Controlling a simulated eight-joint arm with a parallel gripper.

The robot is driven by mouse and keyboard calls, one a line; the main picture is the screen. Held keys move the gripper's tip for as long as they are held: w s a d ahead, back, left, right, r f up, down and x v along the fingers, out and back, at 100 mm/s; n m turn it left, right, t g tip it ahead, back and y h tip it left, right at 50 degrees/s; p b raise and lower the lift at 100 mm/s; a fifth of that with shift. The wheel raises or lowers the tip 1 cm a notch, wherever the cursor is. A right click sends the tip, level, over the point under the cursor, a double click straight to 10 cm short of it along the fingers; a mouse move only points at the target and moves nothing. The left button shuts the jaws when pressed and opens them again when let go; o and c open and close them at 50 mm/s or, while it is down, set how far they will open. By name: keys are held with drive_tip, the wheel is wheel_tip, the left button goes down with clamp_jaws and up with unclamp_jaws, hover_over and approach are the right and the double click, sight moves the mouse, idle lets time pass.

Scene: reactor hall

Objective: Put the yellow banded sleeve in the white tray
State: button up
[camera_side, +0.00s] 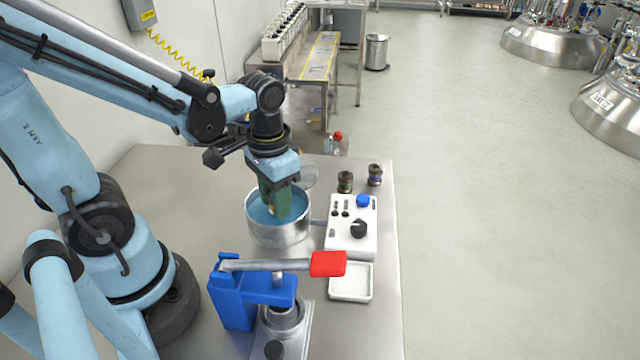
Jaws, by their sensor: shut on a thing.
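My gripper (274,212) points down over the metal pot (279,238), with its green fingers at the blue liquid inside. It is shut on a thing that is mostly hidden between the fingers. A small yellowish patch shows at the tips, which fits the yellow banded sleeve (271,211), though it is too small to be sure. The white tray (351,296) lies flat and empty at the front right, apart from the gripper.
A white control box (341,238) with a blue button and black knob stands between pot and table edge. Two dark banded sleeves (345,182) (375,175) stand behind it. A blue press (232,298) with a red-ended lever (328,264) reaches close to the tray.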

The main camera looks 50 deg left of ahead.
sight(278, 224)
drive_tip(key=shift+w+a+f, duration=0.35)
drive_tip(key=shift+a+f, duration=0.15)
drive_tip(key=shift+a, duration=0.25)
drive_tip(key=shift+f, duration=1.75)
drive_tip(key=shift+f, duration=0.2)
drive_tip(key=o, duration=1.1)
drive_tip(key=shift+r, duration=0.1)
drive_tip(key=shift+s+d+r, duration=0.1)
drive_tip(key=shift+d+r, duration=0.1)
drive_tip(key=shift+r, duration=2.75)
drive_tip(key=shift+d+r, duration=0.15)
drive_tip(key=shift+r, duration=2.75)
drive_tip(key=w+t, duration=0.1)
drive_tip(key=t, duration=0.1)
drive_tip(key=d+t, duration=0.1)
drive_tip(key=t, duration=0.1)
drive_tip(key=shift+w, duration=0.4)
drive_tip(key=shift+o, duration=0.4)
drive_tip(key=shift+w+d+r+t, duration=0.15)
drive_tip(key=shift+w+r+t, duration=0.2)
drive_tip(key=shift+t, duration=0.45)
drive_tip(key=shift+w+d+r+t, duration=0.1)
drive_tip(key=shift+w+t, duration=0.3)
drive_tip(key=shift+t, duration=0.4)
